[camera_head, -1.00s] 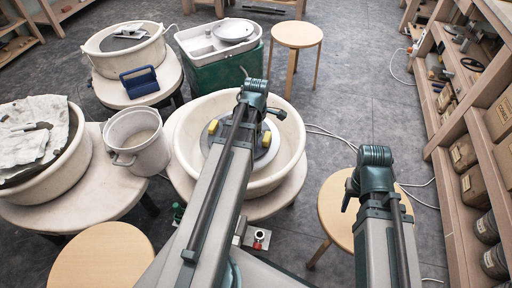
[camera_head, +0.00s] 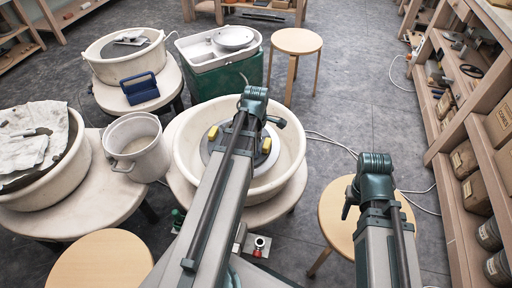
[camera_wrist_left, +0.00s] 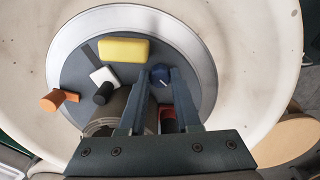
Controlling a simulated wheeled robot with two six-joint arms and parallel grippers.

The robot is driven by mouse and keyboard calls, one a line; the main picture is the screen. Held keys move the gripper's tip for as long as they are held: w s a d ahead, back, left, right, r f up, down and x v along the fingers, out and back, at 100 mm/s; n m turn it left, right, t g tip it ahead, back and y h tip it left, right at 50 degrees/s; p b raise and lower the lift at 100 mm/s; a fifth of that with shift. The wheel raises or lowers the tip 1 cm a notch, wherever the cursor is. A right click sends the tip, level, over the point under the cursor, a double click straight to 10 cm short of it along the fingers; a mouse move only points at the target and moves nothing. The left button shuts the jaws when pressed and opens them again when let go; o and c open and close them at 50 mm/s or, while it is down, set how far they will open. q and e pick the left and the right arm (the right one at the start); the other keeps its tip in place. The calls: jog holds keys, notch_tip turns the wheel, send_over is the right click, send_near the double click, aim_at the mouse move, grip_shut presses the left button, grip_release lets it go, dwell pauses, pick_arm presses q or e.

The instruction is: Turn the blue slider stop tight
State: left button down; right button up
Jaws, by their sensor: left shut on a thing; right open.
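The blue slider stop (camera_wrist_left: 162,72) is a small round knob with a white mark. It sits on the dark round plate (camera_wrist_left: 80,72) inside the cream basin in the left wrist view. My left gripper (camera_wrist_left: 161,74) has its fingers shut on either side of the knob. In the head view the knob and left fingertips are hidden behind my left arm. My right gripper (camera_head: 347,205) is off to the right above a round stool, open and away from the plate.
The plate also bears a yellow block (camera_wrist_left: 124,50), a white block (camera_wrist_left: 103,76), a black knob (camera_wrist_left: 104,93) and an orange knob (camera_wrist_left: 52,100). The cream basin's rim (camera_head: 297,150) surrounds it. A bucket (camera_head: 137,146) stands left; shelves (camera_head: 458,200) stand right.

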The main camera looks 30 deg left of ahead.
pick_arm(q)
jog(key=m, duration=0.4)
dwell(0.3)
jog(key=c, duration=0.6)
grip_release()
jog(key=shift+r, duration=0.1)
notch_tip(320, 180, up, 14)
jog(key=p, duration=1.3)
jog(key=shift+f+p, duration=0.2)
jog(key=shift+p, duration=0.2)
